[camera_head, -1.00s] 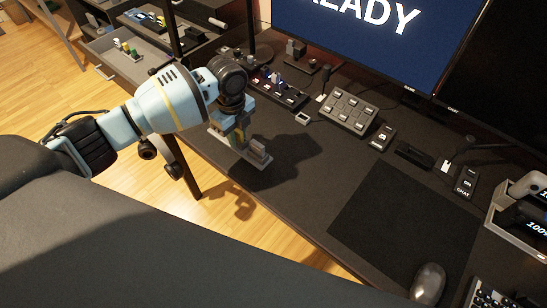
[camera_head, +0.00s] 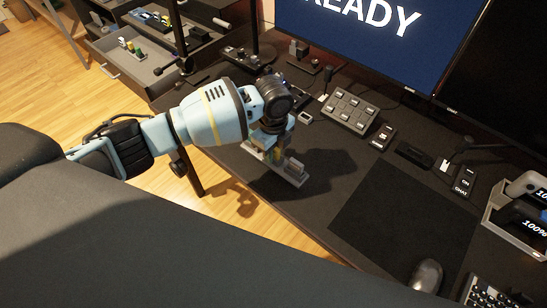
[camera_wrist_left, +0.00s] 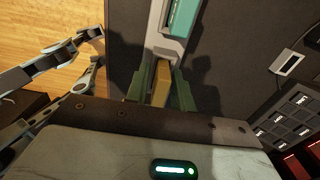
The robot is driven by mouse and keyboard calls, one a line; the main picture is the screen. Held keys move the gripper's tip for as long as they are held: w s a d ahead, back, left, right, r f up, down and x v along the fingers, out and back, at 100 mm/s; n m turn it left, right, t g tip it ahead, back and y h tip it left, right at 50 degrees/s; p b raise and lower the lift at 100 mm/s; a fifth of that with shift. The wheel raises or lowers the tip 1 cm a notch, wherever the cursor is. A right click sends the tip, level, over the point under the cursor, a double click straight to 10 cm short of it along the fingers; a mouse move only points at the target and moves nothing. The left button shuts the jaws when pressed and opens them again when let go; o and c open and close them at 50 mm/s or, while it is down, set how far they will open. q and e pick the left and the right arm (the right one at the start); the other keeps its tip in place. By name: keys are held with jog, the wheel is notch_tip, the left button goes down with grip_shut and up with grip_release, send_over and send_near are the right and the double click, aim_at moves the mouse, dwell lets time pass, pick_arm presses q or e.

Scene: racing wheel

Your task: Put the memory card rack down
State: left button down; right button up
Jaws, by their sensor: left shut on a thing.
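My left gripper (camera_head: 272,147) comes in from the left over the dark desk (camera_head: 300,215). It is shut on the memory card rack (camera_head: 293,178), a long grey tray with upright pieces on it. In the left wrist view the rack (camera_wrist_left: 157,45) reaches up from between the green fingers (camera_wrist_left: 161,90), with a teal card and a yellow piece showing. The rack is near the desk's front left edge. Its shadow lies on the desk to its right; I cannot tell whether it touches the surface. My wrist hides its far left part.
A grey button pad (camera_head: 350,110) and small black boxes stand behind. A black mat (camera_head: 392,215) and a mouse (camera_head: 427,275) lie to the right. A controller tray (camera_head: 515,225) is at the far right. An open drawer (camera_head: 135,55) is at upper left. Desk between rack and mat is bare.

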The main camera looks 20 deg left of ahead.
aim_at(274, 159)
pick_arm(q)
jog(key=shift+d+f, duration=0.1)
jog(key=shift+f, duration=1.5)
jog(key=shift+f, duration=0.15)
jog(key=c, duration=1.2)
grip_release()
pick_arm(e)
jog(key=shift+f, duration=0.1)
pick_arm(q)
jog(key=shift+f, duration=0.1)
notch_tip(274, 159, up, 11)
jog(key=shift+p, duration=0.45)
jog(key=shift+r, duration=0.7)
pick_arm(e)
jog(key=shift+w+d+r, duration=0.1)
jog(key=shift+w+r, duration=0.35)
jog(key=shift+r, duration=0.4)
